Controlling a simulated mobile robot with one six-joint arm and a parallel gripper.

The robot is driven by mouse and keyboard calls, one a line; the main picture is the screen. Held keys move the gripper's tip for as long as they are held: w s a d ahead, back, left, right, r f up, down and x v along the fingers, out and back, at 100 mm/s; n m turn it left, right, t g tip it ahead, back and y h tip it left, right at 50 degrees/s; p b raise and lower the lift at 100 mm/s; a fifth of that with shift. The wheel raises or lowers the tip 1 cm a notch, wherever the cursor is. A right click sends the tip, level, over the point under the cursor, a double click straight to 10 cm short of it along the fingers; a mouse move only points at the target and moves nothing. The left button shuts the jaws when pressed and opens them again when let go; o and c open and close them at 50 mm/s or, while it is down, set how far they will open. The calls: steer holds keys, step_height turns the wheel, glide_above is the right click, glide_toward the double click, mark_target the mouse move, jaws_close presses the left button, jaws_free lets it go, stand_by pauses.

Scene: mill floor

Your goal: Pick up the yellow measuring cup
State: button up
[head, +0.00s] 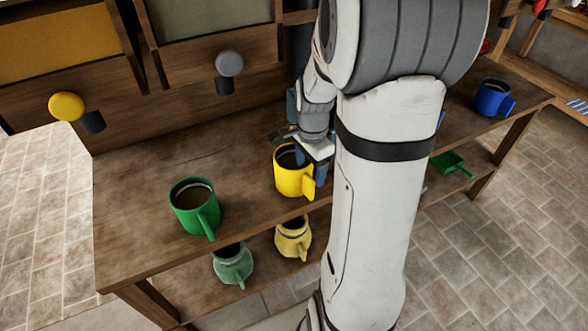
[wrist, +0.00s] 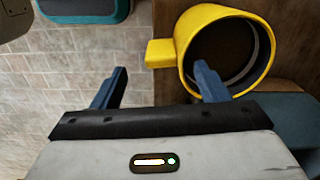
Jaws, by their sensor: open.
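The yellow measuring cup (head: 290,177) stands upright on the wooden bench top, its handle at the right and front. It also shows in the wrist view (wrist: 192,40), seen from above with its handle pointing left. My gripper (wrist: 162,75) is open. Its right finger overlaps the cup's near rim in the wrist view, and its left finger is left of the handle. The handle's end lies between the two fingers in that picture, with nothing gripped. In the head view my gripper (head: 308,170) is at the cup's right side, partly hidden by my arm.
A green cup (head: 190,212) stands left on the bench top (head: 140,180), and a blue cup (head: 490,100) stands far right. A green jug (head: 232,265), a yellow jug (head: 291,240) and a green scoop (head: 450,162) are on the lower shelf. Bins with knobs line the back.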

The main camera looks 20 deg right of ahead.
mark_target(308, 177)
steer(key=f, duration=0.6)
steer(key=shift+w, duration=0.2)
steer(key=shift+c, duration=0.5)
steer(key=shift+r, duration=0.1)
steer(key=c, duration=1.4)
